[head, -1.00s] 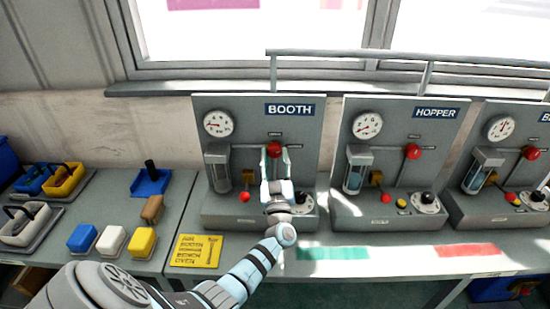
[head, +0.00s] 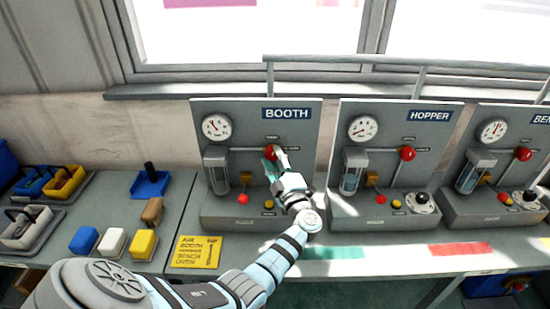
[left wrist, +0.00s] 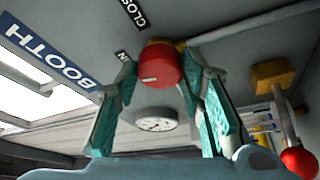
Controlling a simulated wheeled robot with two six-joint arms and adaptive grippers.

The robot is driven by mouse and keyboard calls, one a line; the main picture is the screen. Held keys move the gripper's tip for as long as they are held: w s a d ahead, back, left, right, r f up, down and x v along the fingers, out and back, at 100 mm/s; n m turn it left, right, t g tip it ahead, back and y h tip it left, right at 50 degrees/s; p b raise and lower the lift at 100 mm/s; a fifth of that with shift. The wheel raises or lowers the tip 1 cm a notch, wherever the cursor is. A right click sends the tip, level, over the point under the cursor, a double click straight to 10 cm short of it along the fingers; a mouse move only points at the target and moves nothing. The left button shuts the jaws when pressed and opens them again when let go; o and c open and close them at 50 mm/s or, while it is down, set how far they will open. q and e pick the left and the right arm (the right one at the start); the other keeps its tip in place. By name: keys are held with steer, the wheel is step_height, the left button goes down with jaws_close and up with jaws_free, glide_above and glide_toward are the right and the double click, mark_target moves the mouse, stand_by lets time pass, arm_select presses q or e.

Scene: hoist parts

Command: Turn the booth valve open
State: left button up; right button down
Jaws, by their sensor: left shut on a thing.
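The booth valve is a red round knob (head: 271,153) on the grey panel under the BOOTH sign (head: 287,113). My left gripper (head: 275,158) is shut on this knob, tilted, with its wrist to the lower right. In the left wrist view the red knob (left wrist: 161,66) sits between the two teal-padded fingers (left wrist: 163,75), with a short white mark on its face. The booth gauge (head: 216,127) is at the panel's upper left, its needle pointing up and left. The dial at the panel's lower right is hidden behind my arm. My right gripper is not in view.
The HOPPER panel (head: 396,150) with its own red knob (head: 407,153) stands close on the right, another panel beyond it. A yellow card (head: 195,252) lies in front of the booth panel. Coloured blocks and trays are on the left table. A rail (head: 420,62) runs above the panels.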

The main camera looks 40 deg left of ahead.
arm_select(q)
steer(key=shift+r+n+g+h+p, duration=0.1)
steer(key=shift+n+g+h+p, duration=0.3)
steer(key=shift+n, duration=1)
steer(key=o, duration=1.1)
steer(key=shift+o, duration=0.2)
steer(key=shift+d, duration=0.1)
steer(key=v, duration=0.7)
steer(key=shift+d, duration=0.25)
